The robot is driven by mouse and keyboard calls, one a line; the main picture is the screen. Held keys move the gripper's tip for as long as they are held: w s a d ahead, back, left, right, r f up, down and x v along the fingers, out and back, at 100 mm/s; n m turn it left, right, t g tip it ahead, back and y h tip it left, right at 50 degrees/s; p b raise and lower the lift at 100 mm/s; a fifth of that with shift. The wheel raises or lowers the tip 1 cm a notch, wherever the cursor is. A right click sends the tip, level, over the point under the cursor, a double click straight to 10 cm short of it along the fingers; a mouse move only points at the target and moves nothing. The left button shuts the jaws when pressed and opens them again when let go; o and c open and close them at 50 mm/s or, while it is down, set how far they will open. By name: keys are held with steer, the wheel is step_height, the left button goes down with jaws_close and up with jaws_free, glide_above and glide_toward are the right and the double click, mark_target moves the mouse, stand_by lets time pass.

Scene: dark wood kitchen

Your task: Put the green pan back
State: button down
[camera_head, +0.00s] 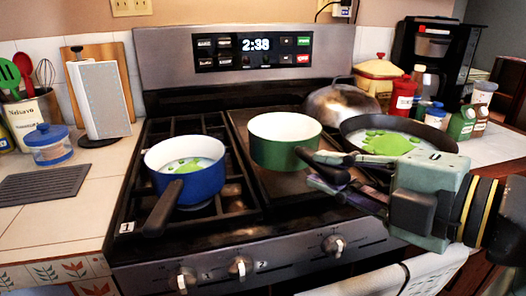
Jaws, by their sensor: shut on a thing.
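The green pan (270,154), with a white inside, is near the middle of the stove, over the flat dark centre plate (262,194). It looks upright and empty. Its dark handle points toward the lower right. My gripper (322,168) comes in from the right and is shut on this handle. The fingers hide part of the handle. I cannot tell whether the pan's base touches the stove.
A blue pan (202,182) with green contents stands on the left grate, its handle toward the front. A dark skillet (355,124) with green contents sits on the right, behind my gripper. A domed metal lid (340,105) is at the back. Bottles (462,124) crowd the right counter.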

mark_target(319, 135)
steer(key=shift+s+a, duration=0.2)
steer(key=shift+a, duration=0.3)
steer(key=w+p, duration=0.1)
steer(key=w, duration=0.4)
steer(key=w+f+p, duration=0.1)
steer(key=w, duration=0.4)
steer(key=w+p, duration=0.1)
steer(key=w, duration=0.4)
steer(key=shift+w+a+f, duration=0.2)
steer(key=shift+w+f, duration=0.05)
steer(key=shift+f, duration=0.05)
steer(key=shift+w+f, duration=0.15)
steer(key=shift+f+p, duration=0.6)
steer(key=shift+f, duration=1.2)
steer(key=c, duration=1.6)
jaws_free()
